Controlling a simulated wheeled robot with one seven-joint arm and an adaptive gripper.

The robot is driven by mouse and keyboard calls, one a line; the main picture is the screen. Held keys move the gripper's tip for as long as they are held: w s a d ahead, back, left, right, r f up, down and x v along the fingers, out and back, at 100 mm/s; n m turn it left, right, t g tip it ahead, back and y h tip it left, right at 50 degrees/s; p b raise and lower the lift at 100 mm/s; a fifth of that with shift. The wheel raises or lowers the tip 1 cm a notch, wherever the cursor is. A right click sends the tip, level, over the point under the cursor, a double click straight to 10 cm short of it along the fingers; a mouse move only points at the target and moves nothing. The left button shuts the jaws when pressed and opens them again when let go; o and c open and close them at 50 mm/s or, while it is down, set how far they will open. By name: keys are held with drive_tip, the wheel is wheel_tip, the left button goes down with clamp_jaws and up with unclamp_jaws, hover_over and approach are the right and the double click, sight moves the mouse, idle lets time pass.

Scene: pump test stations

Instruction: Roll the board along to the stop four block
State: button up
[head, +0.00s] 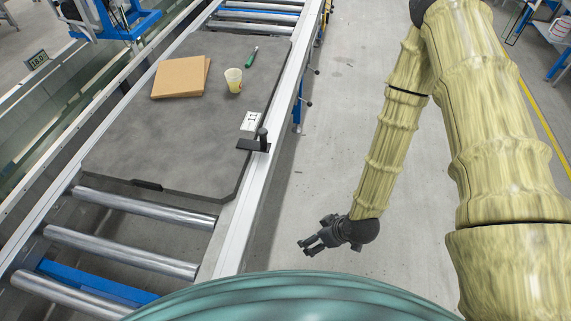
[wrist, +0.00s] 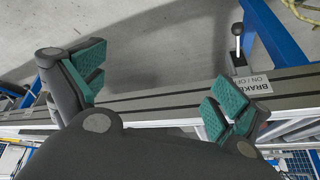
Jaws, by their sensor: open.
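The board (head: 150,135) is a large dark grey plate with cut corners, lying flat on the roller conveyor in the head view. It carries a cardboard piece, a cup and a green-handled tool. A black bracket with an upright post (head: 258,142) sits at its right edge by the rail; I cannot tell whether it is fixed to board or rail. No block marked four can be made out. My gripper (head: 308,244) is open and empty, right of the conveyor over the floor. In the wrist view its green-padded fingers (wrist: 158,88) are spread apart, with a rail behind them.
Bare rollers (head: 120,250) lie at the board's near end; more rollers (head: 258,17) lie beyond its far end. A lever (wrist: 237,40) stands by a "BRAKE ON / OFF" label (wrist: 252,84).

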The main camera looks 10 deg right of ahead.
drive_tip(key=w+a+f+n+t+y+b, duration=0.2)
drive_tip(key=w+a+f+n+b, duration=0.15)
drive_tip(key=w+b, duration=0.35)
drive_tip(key=n+t+y+b, duration=0.7)
drive_tip(key=n+b, duration=1)
drive_tip(key=b, duration=0.6)
approach(262, 149)
wheel_tip(262, 149, up, 4)
drive_tip(key=g, duration=0.1)
drive_tip(key=shift+y, duration=0.4)
drive_tip(key=shift+b+x, duration=0.8)
drive_tip(key=shift+x, duration=4.25)
drive_tip(key=shift+w+d+r, duration=0.2)
